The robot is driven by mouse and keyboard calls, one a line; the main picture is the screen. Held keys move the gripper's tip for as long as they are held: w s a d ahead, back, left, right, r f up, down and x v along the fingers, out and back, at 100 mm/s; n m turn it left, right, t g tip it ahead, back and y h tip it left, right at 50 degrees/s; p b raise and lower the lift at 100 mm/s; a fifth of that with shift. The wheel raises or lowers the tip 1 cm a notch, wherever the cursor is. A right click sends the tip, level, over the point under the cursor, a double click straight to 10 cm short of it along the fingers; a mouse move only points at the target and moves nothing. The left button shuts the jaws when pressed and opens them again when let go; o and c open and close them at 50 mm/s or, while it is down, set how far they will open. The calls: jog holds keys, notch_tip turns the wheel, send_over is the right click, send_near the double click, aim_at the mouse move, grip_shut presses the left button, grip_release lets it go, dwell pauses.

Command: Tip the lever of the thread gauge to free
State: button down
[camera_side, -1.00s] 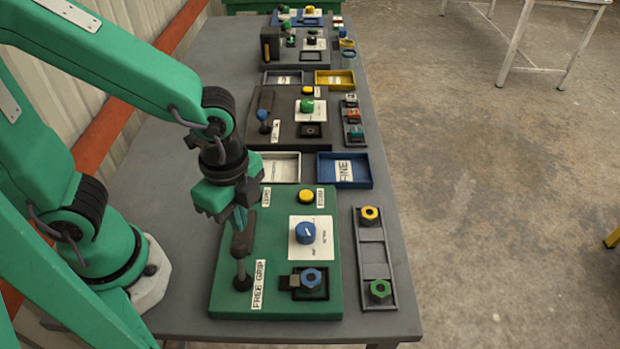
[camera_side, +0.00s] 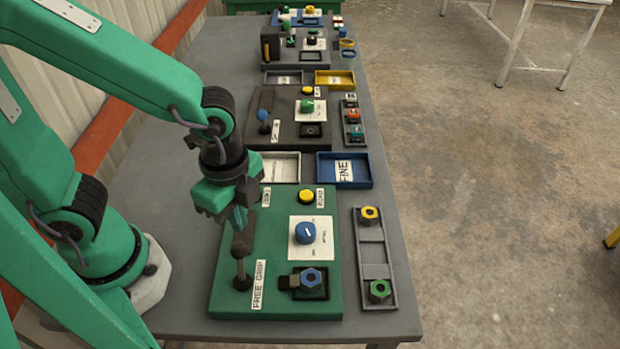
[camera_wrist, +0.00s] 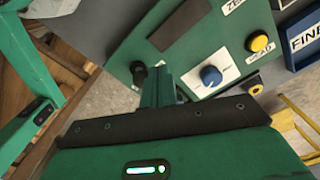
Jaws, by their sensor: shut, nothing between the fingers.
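The thread gauge is a green panel (camera_side: 275,215) at the near end of the bench. Its lever (camera_side: 241,262) is a dark rod with a black lower end, at the panel's left near part beside a "FREE GRIP" label (camera_side: 258,284). My gripper (camera_side: 238,222) is shut and empty, pointing down just above the lever's upper end. I cannot tell whether they touch. In the wrist view my fingers (camera_wrist: 160,88) are together beside a black round part (camera_wrist: 138,72) of the lever. A blue hex nut (camera_side: 311,278) sits in a dark holder on the panel.
A blue dial (camera_side: 305,233) and yellow button (camera_side: 306,196) are on the panel right of the lever. A grey rack (camera_side: 373,252) with yellow and green nuts lies further right. White (camera_side: 296,154) and blue (camera_side: 323,154) trays stand behind. The bench is bare left of the panel.

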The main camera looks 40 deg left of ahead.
aim_at(239, 242)
jog(key=shift+f, duration=2.05)
jog(key=shift+s+d, duration=1.2)
dwell(0.8)
jog(key=shift+w+a, duration=0.1)
jog(key=shift+w, duration=0.05)
jog(key=shift+w+a, duration=0.25)
jog(key=shift+a, duration=0.1)
dwell(0.4)
jog(key=shift+w+r, duration=0.1)
jog(key=shift+r, duration=3.45)
